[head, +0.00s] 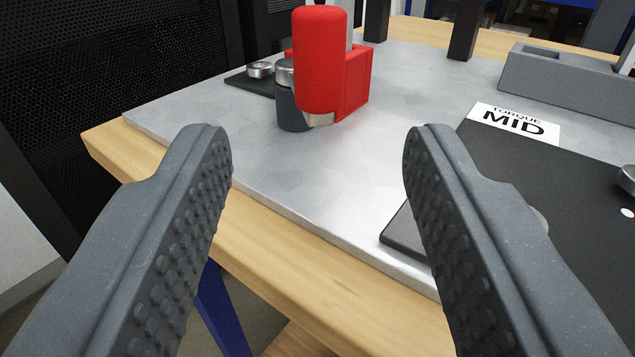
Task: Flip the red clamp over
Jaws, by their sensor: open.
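The red clamp (320,66) stands on the grey metal plate (290,175) beyond my fingertips, in the upper middle of the head view. It shows a rounded upright red handle in front of a boxy red block, with metal parts and a dark grey cylinder at its lower left. My gripper (317,140) is open, its two dark studded fingers wide apart and nothing between them. The clamp is farther away than the fingertips, between them in the picture and apart from both. Its far side is hidden.
The plate lies on a wooden table (285,250) whose edge runs below my fingers. A black pad with a "TORQUE MID" label (515,123) is at right. A grey block (560,80) and dark posts (466,30) stand behind. A black perforated panel (120,70) rises at left.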

